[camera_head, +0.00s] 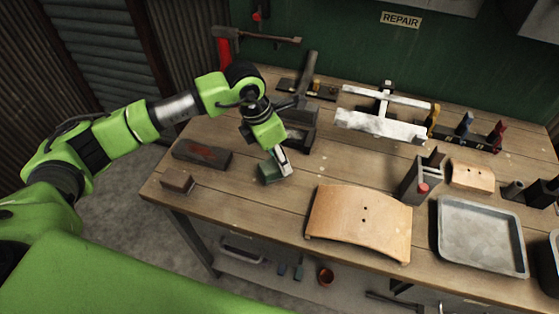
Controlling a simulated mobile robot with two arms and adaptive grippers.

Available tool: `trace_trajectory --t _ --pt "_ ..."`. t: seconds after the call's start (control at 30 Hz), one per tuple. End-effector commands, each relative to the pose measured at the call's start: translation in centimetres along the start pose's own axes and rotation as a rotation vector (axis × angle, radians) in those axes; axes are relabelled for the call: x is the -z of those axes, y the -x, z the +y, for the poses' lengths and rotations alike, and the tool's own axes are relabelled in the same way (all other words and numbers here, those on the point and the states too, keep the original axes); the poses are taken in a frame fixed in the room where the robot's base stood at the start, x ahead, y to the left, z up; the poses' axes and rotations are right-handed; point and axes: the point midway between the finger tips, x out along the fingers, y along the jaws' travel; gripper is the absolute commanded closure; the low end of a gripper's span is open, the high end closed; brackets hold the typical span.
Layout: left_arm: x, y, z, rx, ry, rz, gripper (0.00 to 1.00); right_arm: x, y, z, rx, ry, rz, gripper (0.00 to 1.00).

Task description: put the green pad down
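The green pad (268,173) is a small dark green block at the left-middle of the wooden workbench. My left gripper (281,163) reaches down from above and has the pad at its fingertips. One pale finger shows along the pad's right side; the other finger is hidden. The gripper looks shut on the pad. The pad is low over the bench top or touching it; I cannot tell which. My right gripper is not in view.
A dark block with reddish marks (202,154) and a small brown block (178,181) lie left of the pad. A curved wooden board (361,222) lies to the right, then a grey metal tray (480,236). Dark metal tools (301,112) stand behind. Bare bench lies in front.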

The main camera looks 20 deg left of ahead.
Motion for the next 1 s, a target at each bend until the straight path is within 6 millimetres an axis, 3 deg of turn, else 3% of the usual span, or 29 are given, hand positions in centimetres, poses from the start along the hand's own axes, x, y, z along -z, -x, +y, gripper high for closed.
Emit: trace_trajectory --t 0.03,0.13,0.57,0.6,0.63,1.0 --pt "0.3 -0.3 -0.3 0.005 0.0 0.006 1.0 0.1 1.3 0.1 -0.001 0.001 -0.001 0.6" --pt "0.5 -1.6 -0.1 0.004 -0.001 0.004 1.0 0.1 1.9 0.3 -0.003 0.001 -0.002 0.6" --pt "0.8 -2.7 0.0 0.002 -0.002 0.002 1.0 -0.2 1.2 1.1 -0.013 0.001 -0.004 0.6" --pt "0.7 -2.5 -0.1 0.002 -0.002 0.002 0.58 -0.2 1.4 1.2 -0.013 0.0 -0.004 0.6" --pt "0.7 -2.5 -0.1 0.002 -0.002 0.002 0.5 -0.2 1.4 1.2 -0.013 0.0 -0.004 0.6" --pt "0.7 -2.3 -0.1 0.002 -0.001 0.002 0.49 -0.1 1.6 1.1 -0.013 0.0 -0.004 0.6"
